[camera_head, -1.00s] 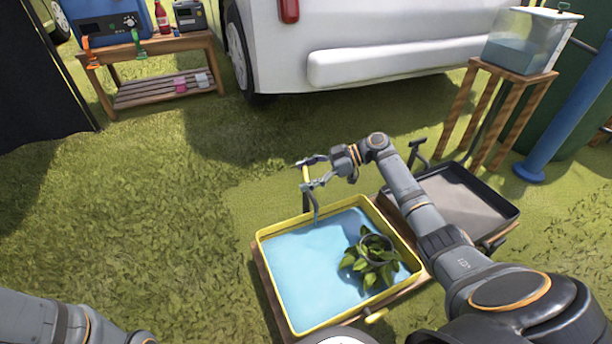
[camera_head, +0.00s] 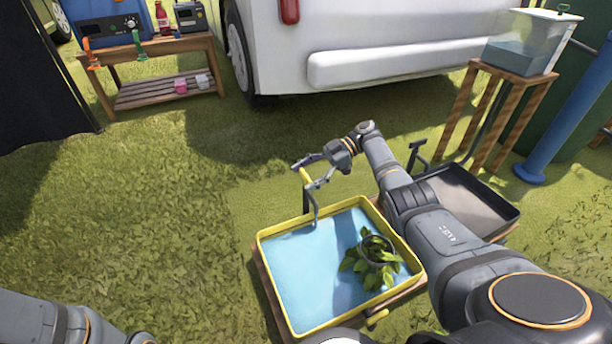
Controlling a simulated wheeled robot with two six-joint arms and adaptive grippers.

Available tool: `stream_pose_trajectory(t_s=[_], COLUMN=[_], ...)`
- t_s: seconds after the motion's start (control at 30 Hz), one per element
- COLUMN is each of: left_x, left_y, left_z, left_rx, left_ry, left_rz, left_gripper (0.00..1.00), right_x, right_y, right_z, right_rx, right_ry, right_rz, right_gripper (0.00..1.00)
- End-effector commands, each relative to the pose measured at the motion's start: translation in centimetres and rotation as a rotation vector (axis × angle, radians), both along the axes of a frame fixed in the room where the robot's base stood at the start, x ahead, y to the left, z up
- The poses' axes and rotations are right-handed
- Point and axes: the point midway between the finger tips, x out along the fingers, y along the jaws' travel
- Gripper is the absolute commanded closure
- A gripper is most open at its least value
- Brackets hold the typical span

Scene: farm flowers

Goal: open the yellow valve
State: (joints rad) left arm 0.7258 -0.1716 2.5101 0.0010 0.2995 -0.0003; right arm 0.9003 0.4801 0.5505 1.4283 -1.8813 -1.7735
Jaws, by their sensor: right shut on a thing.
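The yellow valve handle (camera_head: 305,178) sits on top of the grey tap at the back edge of the yellow-rimmed basin (camera_head: 268,233). My right gripper (camera_head: 308,175) reaches in from the right and is shut on this handle, with a finger showing on either side. The basin has a light blue inside, and a leafy potted plant (camera_head: 372,262) stands in it. My left arm shows only at the bottom left; its gripper is outside the picture.
A black-rimmed basin (camera_head: 508,208) with a dark tap stands to the right, partly behind my right arm. A wooden stand (camera_head: 518,76) carries a clear water tank (camera_head: 522,45). A white vehicle (camera_head: 400,40) stands behind. Grass at left is clear.

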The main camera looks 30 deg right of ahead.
Motion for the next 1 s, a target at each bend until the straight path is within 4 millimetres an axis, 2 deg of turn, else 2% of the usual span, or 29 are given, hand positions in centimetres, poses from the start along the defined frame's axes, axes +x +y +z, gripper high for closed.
stream_pose_trajectory(t_s=[0.2, 0.23, 0.4, 0.77, 0.87, 1.0], left_x=[0.0, 0.0, 0.0, 0.2, 0.2, 0.1], left_y=[0.0, 0.0, 0.0, -0.1, -0.1, 0.0], left_z=[0.0, 0.0, 0.0, 0.0, 0.0, 0.0], left_rx=[0.000, 0.000, 0.000, 0.004, 0.003, 0.002], left_ry=[0.000, 0.000, 0.000, 0.005, 0.005, 0.003], left_rz=[0.000, 0.000, 0.000, 0.003, 0.001, 0.001], left_gripper=[0.60, 0.60, 0.60, 0.60, 0.60, 0.60], right_x=[-0.1, -0.1, 0.0, 0.0, 0.0, 0.0], right_y=[0.0, 0.0, 0.0, 0.0, -0.1, -0.1], right_z=[-0.1, -0.2, -0.1, 0.1, 1.0, 4.0], right_rx=[-0.002, -0.002, -0.002, -0.002, -0.003, -0.004], right_ry=[0.001, 0.001, 0.001, 0.000, -0.002, -0.005], right_rz=[0.001, 0.001, 0.000, -0.001, 0.000, -0.001], right_gripper=[0.57, 0.24, 0.02, 0.02, 0.02, 0.02])
